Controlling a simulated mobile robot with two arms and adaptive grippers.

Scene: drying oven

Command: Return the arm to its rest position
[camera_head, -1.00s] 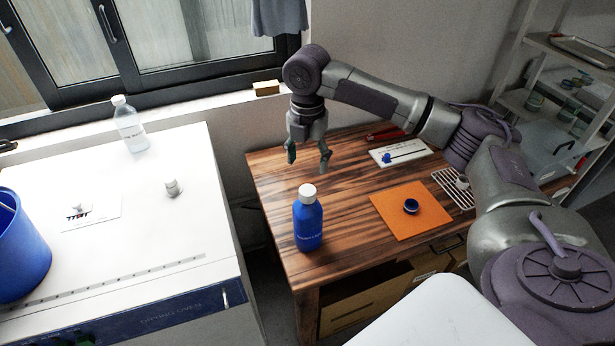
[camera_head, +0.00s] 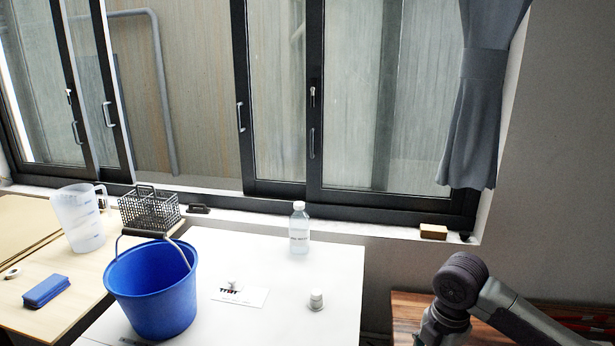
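My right arm (camera_head: 500,306) shows at the bottom right of the head view, bent at a dark joint (camera_head: 461,281) above the wooden table (camera_head: 402,302). Below that joint the wrist runs down to the bottom edge. The fingers of my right gripper are cut off by the frame. My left arm and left gripper are not in view.
A blue bucket (camera_head: 150,292), a clear bottle (camera_head: 299,229) and a small white-capped item (camera_head: 316,299) stand on the white top (camera_head: 342,262). A pitcher (camera_head: 79,220), a wire basket (camera_head: 149,212) and a blue sponge-like block (camera_head: 46,290) are at left. Windows line the back.

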